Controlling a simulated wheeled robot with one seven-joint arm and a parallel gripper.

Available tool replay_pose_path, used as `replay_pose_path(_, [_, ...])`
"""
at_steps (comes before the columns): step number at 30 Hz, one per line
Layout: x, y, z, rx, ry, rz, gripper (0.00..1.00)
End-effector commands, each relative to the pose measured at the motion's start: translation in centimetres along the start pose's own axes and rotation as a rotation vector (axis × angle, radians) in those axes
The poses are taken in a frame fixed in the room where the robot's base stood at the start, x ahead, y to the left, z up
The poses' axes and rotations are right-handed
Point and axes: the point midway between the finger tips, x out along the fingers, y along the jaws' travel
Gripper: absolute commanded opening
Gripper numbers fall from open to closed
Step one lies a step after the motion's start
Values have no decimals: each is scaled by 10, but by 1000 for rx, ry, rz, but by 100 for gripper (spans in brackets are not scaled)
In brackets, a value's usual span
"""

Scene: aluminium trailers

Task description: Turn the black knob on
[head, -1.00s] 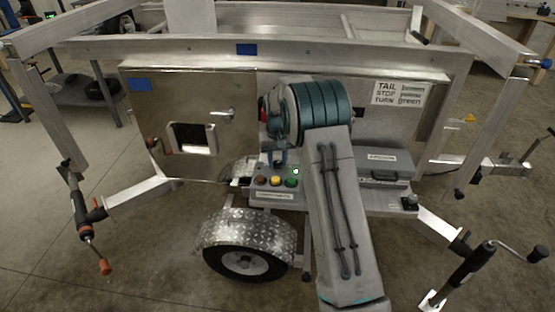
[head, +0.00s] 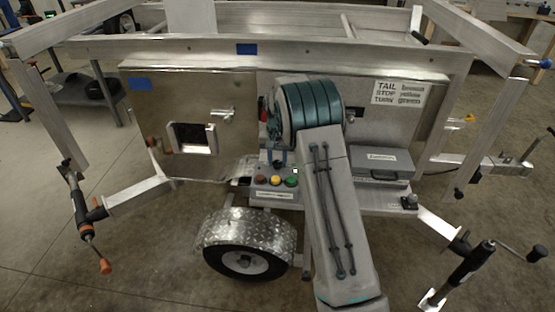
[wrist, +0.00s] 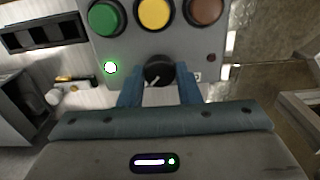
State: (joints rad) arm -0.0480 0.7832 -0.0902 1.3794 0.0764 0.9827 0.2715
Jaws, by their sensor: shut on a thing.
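The black knob (wrist: 158,70) sits on a grey control box (wrist: 128,45), below its green, yellow and brown-red buttons in the wrist view. A white mark on the knob points to the lower left in that view. My gripper (wrist: 159,88) has its two blue fingers on either side of the knob, shut on it. In the head view the control box (head: 272,195) is on the trailer's ledge above the wheel. My arm covers much of the area there, and I cannot make out the knob.
A bright white light with a green rim (wrist: 110,67) shows on the box left of the knob. A grey case (head: 380,163) stands right of my arm. The wheel fender (head: 245,228) is below the box. A latched door (head: 150,110) is at left.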

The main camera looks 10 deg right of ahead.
Motion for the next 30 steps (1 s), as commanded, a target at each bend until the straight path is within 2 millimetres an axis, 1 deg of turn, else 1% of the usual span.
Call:
replay_pose_path(3, [-2, -1, -1, 1, 4, -2, 8])
replay_pose_path(4, [-2, -1, -1, 0, 4, -2, 36])
replay_pose_path(6, [-2, 0, -1, 0, 4, -2, 52])
replay_pose_path(14, [-1, 0, 0, 0, 1, -1, 52])
replay_pose_path(17, [-6, 0, -1, -1, 3, -1, 52])
replay_pose_path(20, [-19, 0, -1, -1, 5, -2, 52])
replay_pose_path(22, [-32, 0, -1, -1, 6, -2, 52])
replay_pose_path(30, [-94, 0, -1, -1, 6, -2, 52])
